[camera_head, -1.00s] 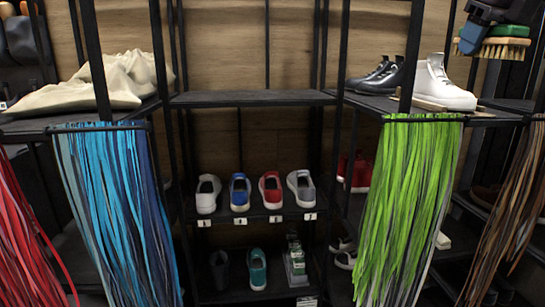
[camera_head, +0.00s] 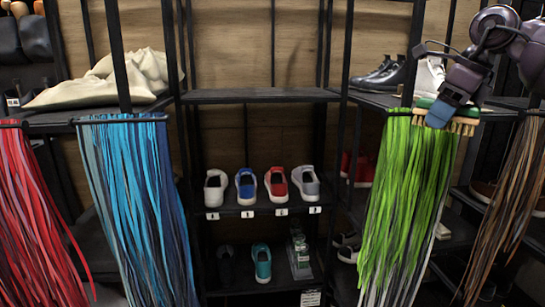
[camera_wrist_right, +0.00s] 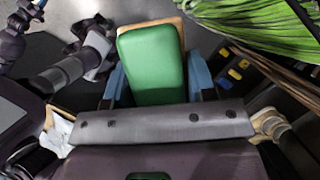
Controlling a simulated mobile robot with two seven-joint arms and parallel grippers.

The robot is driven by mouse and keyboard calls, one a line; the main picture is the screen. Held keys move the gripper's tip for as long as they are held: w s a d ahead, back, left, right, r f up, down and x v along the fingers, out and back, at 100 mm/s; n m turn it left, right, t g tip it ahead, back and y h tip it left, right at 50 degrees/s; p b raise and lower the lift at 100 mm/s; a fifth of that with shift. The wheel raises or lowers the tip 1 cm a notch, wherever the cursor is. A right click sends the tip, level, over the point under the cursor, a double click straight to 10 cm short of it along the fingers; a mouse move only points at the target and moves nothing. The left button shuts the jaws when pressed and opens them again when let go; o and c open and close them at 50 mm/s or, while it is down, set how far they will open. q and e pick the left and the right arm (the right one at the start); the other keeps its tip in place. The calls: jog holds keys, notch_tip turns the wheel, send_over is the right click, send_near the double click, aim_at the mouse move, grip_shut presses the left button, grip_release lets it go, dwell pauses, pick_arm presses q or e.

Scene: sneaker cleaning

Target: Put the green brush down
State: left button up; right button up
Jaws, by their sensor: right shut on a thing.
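The green brush (camera_head: 462,113) has a green top, a wooden body and pale bristles pointing down. My right gripper (camera_head: 442,108) is shut on it at the upper right of the head view, in front of the right shelf and the top of the green laces. In the right wrist view the brush's green top (camera_wrist_right: 153,66) fills the space between the blue fingers of the right gripper (camera_wrist_right: 157,85). Whether the bristles touch anything below cannot be told.
The middle shelf (camera_head: 262,96) is bare on top. Shoes stand in a row on the shelf below it. A white sneaker (camera_head: 428,78) and black shoes (camera_head: 380,80) stand on the right shelf. Green laces (camera_head: 405,200) and blue laces (camera_head: 135,200) hang in front; beige sacks (camera_head: 110,85) lie left.

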jog(key=s+a+f+n+g+b, duration=0.1)
jog(key=a+f+n+g, duration=0.2)
jog(key=f+n, duration=0.6)
jog(key=s+a+f+n+g, duration=0.2)
jog(key=a+f+n, duration=0.15)
jog(key=f, duration=0.85)
jog(key=s+a+f+n+g+h, duration=0.1)
jog(key=s+a+f+n, duration=0.1)
jog(key=s+f+n, duration=0.3)
jog(key=s+a+f+n+g+h+b, duration=0.1)
jog(key=s+a+f+n+h, duration=0.1)
jog(key=s+f+n, duration=0.3)
notch_tip(320, 180, down, 7)
jog(key=n, duration=0.3)
jog(key=shift+a+f+n, duration=0.2)
jog(key=shift+a+n, duration=0.15)
jog(key=shift+a, duration=0.05)
